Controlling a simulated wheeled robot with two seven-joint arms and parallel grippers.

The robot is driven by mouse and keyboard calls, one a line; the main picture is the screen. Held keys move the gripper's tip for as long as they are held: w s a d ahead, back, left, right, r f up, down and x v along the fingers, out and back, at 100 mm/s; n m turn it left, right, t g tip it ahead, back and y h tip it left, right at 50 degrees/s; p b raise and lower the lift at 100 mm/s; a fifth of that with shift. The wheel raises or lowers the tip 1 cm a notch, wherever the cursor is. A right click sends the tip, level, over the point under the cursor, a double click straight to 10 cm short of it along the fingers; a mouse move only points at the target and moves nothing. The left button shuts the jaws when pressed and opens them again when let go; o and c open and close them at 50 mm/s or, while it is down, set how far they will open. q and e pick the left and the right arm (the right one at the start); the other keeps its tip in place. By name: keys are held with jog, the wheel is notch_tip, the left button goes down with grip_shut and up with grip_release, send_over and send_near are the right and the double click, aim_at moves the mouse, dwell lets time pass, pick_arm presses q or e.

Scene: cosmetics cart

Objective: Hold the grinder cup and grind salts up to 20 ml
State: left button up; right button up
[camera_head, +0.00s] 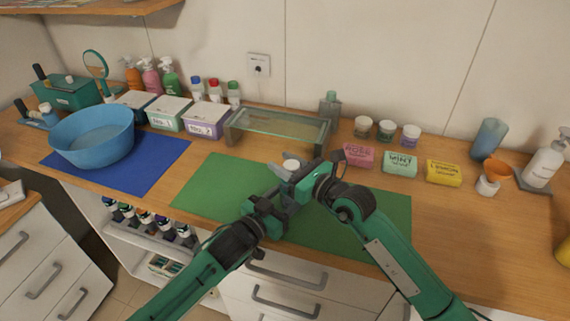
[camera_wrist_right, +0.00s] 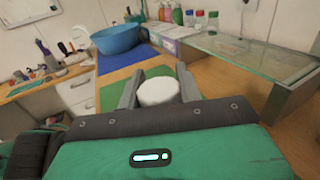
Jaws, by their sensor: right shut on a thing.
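A white round-topped object, seemingly the grinder (camera_head: 291,164), stands out between my grippers above the green mat. It also shows in the right wrist view (camera_wrist_right: 157,92), between the two fingers. My right gripper (camera_head: 297,178) is shut on it. My left gripper (camera_head: 284,194) is just below and in front, close to the right gripper. Its fingertips and the lower part of the grinder are hidden by the grippers, so I cannot tell whether it is open or shut. No salt or fill level is visible.
The green mat (camera_head: 205,187) lies beneath my grippers on the wooden counter. A glass-topped stand (camera_head: 275,125) is close behind. A blue bowl (camera_head: 92,136) is at left; soap boxes (camera_head: 399,162) and a white bottle with an orange funnel (camera_head: 497,171) are at right.

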jog(key=shift+m+t+h, duration=0.9)
jog(key=shift+w+d+m+t+h, duration=0.15)
jog(key=shift+d+m+t+h, duration=0.15)
jog(key=shift+t+h, duration=0.15)
jog(key=o, duration=1)
jog(key=v, duration=1.2)
